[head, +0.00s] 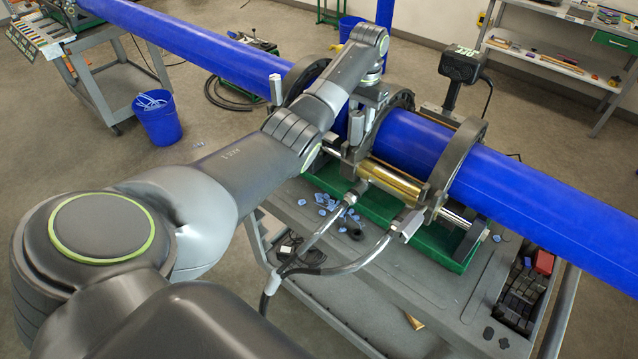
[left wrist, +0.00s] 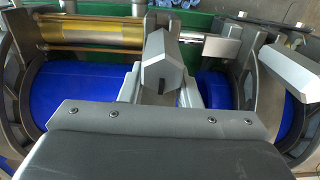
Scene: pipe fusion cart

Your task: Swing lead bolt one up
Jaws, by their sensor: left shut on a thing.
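My left gripper (head: 371,95) reaches down from above onto the pipe clamps, between two dark clamp rings. In the left wrist view, the gripper (left wrist: 162,88) is shut on a grey angular bolt head (left wrist: 164,58), taken as lead bolt one, at the middle of the picture. The bolt's lower part is hidden by the gripper. Another grey bolt handle (left wrist: 286,66) stands apart at the right; in the head view a similar upright handle (head: 276,89) is by the left ring. The blue pipe (head: 415,146) runs through the rings. My right gripper is out of view.
A brass cylinder (head: 392,181) with hoses lies along the near side of the clamps, above the green base (head: 330,184). Blue shavings lie on the grey cart (head: 400,275). A black device (head: 459,66) stands behind the pipe. A blue bucket (head: 157,117) is on the floor.

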